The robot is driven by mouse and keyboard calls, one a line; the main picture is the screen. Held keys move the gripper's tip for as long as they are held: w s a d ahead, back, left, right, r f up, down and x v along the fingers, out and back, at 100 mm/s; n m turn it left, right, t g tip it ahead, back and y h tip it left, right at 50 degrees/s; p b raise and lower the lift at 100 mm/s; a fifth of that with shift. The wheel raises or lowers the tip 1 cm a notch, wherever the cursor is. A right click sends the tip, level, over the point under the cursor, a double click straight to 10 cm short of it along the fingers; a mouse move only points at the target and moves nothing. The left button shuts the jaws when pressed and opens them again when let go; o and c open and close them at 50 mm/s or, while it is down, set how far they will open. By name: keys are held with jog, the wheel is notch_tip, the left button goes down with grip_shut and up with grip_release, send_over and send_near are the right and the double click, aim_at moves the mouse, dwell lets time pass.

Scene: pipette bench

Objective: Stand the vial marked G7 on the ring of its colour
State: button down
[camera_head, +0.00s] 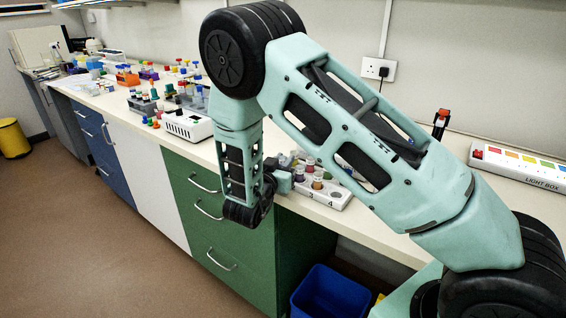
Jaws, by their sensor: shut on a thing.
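My gripper (287,178) is at the bench's front edge, at the left end of a white numbered rack (337,199). It is small in view and partly hidden by my own wrist. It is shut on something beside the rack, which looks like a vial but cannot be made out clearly. Several small vials (317,184) with coloured contents or caps stand in the rack. No G7 marking can be read at this size. I cannot make out any coloured ring.
A white light box (530,172) with coloured patches lies at the right. A blue bin (330,292) stands on the floor below. My arm covers much of the bench behind the rack.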

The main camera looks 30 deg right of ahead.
jog(key=shift+f, duration=0.3)
jog(key=shift+f, duration=0.1)
jog(key=shift+f, duration=0.15)
jog(key=c, duration=1.3)
grip_release()
jog(key=shift+o, duration=0.2)
